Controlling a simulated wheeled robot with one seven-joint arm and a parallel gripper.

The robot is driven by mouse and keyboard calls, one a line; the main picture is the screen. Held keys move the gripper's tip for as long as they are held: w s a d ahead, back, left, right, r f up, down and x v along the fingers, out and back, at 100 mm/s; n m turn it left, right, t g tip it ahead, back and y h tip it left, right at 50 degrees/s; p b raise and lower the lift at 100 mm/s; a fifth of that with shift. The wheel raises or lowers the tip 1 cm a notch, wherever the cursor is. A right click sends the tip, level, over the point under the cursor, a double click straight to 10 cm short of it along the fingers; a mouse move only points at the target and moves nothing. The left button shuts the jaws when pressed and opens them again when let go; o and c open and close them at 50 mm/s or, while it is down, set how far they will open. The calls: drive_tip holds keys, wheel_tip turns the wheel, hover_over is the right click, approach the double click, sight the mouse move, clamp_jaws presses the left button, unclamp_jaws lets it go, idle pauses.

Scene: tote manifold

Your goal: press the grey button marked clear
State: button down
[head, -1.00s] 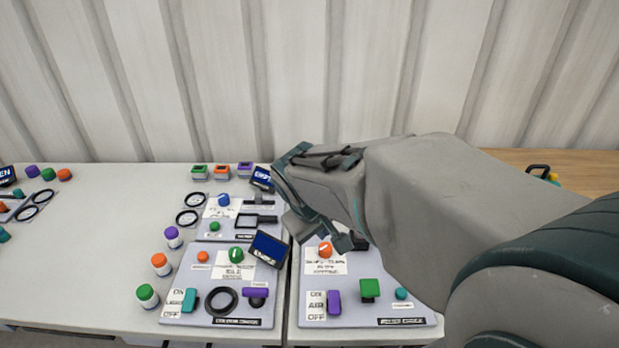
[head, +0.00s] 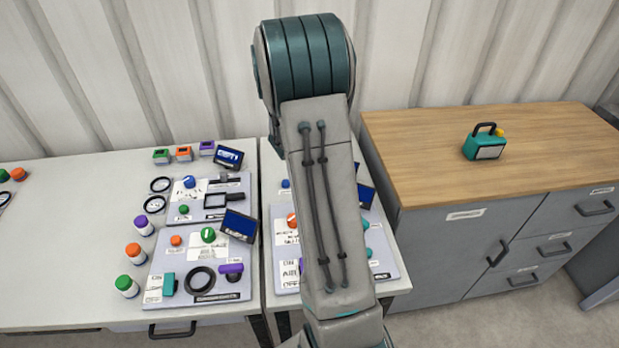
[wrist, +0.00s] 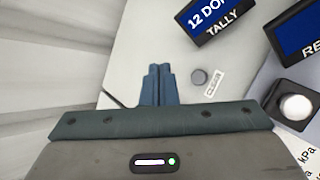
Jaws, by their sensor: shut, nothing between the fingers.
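A small dark grey round button (wrist: 198,77) sits on the pale surface in the wrist view. A small white label (wrist: 214,82) lies beside it; its print is too small to read surely. My gripper (wrist: 160,69) has its two blue fingers together and empty, to the left of the button in the picture. I see no contact between them. A dark display (wrist: 222,16) showing "12 DO" and "TALLY" stands just above the button in the picture. In the head view my arm hides my gripper, and I cannot pick out the grey button there.
A second display (wrist: 298,32) and a pale round knob on a black base (wrist: 296,107) are at the right of the wrist view. Panels with knobs and switches crowd the white bench (head: 60,240). A wood-topped cabinet (head: 410,150) with a teal object (head: 485,146) stands right.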

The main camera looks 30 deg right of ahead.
drive_tip(key=shift+f, duration=0.2)
wheel_tip(320, 180, down, 7)
drive_tip(key=b, duration=0.6)
drive_tip(key=shift+f+b, duration=0.75)
drive_tip(key=shift+b, duration=0.2)
drive_tip(key=shift+f, duration=0.15)
idle(1.2)
drive_tip(key=shift+f+b, duration=0.3)
drive_tip(key=shift+b, duration=0.4)
drive_tip(key=shift+f+b, duration=0.45)
drive_tip(key=shift+b, duration=0.15)
idle(0.4)
idle(0.4)
drive_tip(key=shift+r+p, duration=0.6)
drive_tip(key=shift+r, duration=0.35)
